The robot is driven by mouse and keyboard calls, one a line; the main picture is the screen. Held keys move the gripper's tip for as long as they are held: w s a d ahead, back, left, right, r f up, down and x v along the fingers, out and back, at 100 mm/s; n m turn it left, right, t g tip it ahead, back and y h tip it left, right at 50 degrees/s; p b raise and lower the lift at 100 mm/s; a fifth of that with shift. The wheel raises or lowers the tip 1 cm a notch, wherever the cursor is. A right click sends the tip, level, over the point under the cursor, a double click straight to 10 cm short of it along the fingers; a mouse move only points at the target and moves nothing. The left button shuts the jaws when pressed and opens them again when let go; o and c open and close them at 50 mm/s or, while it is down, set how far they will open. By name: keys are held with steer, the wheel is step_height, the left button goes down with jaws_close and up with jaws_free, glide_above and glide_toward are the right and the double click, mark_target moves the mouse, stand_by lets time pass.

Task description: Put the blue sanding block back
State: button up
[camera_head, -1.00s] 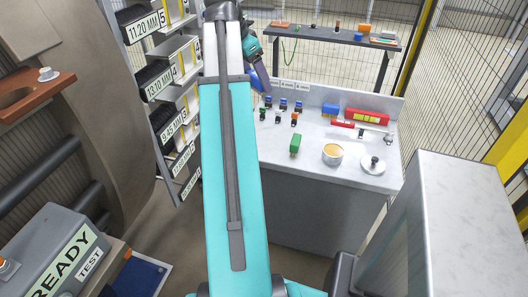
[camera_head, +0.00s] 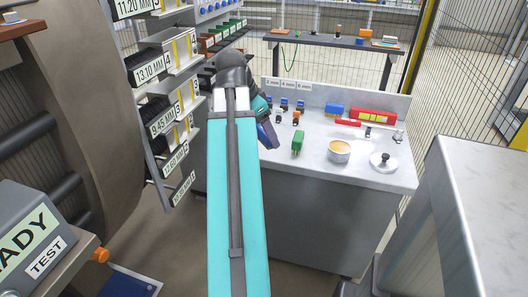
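My gripper (camera_head: 267,134) is at the end of my turquoise arm, over the left part of the grey bench (camera_head: 345,162). It is small and dark, with some blue at its tip; I cannot tell whether that blue is a held thing or part of the gripper, nor whether the fingers are apart. A blue block (camera_head: 334,109) lies at the back of the bench, left of a red and yellow case. A smaller blue thing (camera_head: 359,41) sits on the dark shelf behind. I cannot tell which blue thing is the sanding block.
A green block (camera_head: 298,142), a round tub (camera_head: 339,151) and a white disc with a black knob (camera_head: 384,162) stand on the bench. Small coloured clamps stand behind. A labelled rack (camera_head: 160,120) is at left, a grey cabinet (camera_head: 475,200) at right. The bench's front middle is clear.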

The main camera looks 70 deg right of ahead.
mark_target(265, 145)
steer(key=f+b, duration=0.1)
steer(key=f, duration=0.1)
steer(key=f+b, duration=0.1)
steer(key=f, duration=0.1)
steer(key=s+a+f+b, duration=0.1)
steer(key=f, duration=0.1)
steer(key=shift+s, duration=0.1)
steer(key=shift+d+r+p, duration=0.15)
steer(key=shift+p, duration=0.8)
steer(key=p, duration=0.3)
steer(key=d+p, duration=0.1)
steer(key=p, duration=0.3)
steer(key=shift+w+d, duration=0.25)
steer(key=shift+w, duration=0.15)
steer(key=p, duration=0.4)
steer(key=shift+w+d+p, duration=0.1)
steer(key=shift+d+p, duration=0.15)
steer(key=shift+p, duration=0.05)
steer(key=p, duration=0.5)
steer(key=shift+w, duration=0.1)
steer(key=shift+w+d+f+p, duration=0.4)
steer(key=shift+w+d, duration=0.5)
steer(key=shift+d, duration=1.1)
steer(key=shift+w+d+f+p, duration=0.2)
steer(key=shift+w+d+p, duration=0.55)
steer(key=shift+d, duration=1.3)
steer(key=shift+w+d+f+p, duration=0.25)
steer(key=shift+w+d, duration=0.85)
steer(key=shift+d, duration=0.9)
steer(key=shift+f, duration=0.1)
